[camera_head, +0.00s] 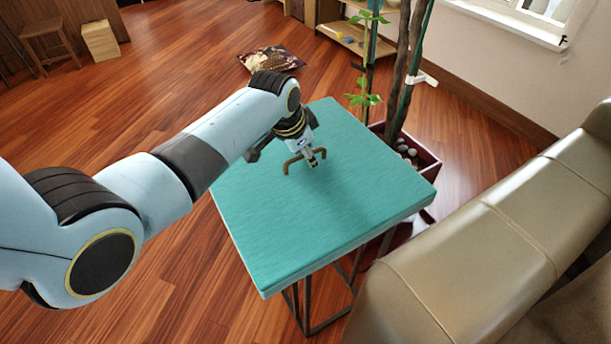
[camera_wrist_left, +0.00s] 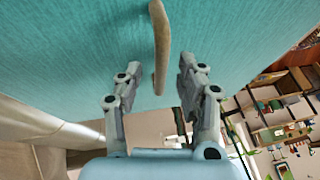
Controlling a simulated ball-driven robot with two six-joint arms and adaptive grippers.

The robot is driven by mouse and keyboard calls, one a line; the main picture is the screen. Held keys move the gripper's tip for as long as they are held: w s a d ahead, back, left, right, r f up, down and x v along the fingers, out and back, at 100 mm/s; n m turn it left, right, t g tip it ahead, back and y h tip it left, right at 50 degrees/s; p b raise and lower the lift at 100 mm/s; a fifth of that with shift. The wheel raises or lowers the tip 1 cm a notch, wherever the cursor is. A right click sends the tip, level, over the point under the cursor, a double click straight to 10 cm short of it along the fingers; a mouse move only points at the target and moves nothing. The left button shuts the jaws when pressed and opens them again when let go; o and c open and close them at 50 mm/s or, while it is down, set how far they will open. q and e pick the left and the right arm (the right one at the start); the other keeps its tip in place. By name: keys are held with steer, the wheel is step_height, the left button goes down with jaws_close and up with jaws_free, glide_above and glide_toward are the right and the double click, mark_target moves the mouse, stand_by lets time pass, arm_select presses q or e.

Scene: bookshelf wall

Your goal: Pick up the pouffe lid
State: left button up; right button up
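The pouffe lid (camera_head: 290,235) is a teal square top on a dark metal frame, in the middle of the head view. A brown, bracket-shaped handle (camera_head: 289,166) stands up from it. My left gripper (camera_head: 314,160) is at the handle, just above the lid. In the left wrist view its two fingers (camera_wrist_left: 153,72) are spread apart. The handle (camera_wrist_left: 160,50) shows as a bar in the gap between them, and neither finger visibly presses on it. The teal lid (camera_wrist_left: 80,50) fills the upper part of that view. My right gripper is not in view.
A plant in a dark red planter (camera_head: 428,160) stands close behind the lid at the right. A beige leather sofa (camera_head: 480,250) is near the lid's right side. A patterned cushion (camera_head: 270,60) lies on the wooden floor, which is mostly open at left.

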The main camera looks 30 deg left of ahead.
arm_select(q)
jaws_close()
stand_by(0.3)
steer(key=shift+w+r, duration=0.1)
steer(key=shift+w, duration=0.05)
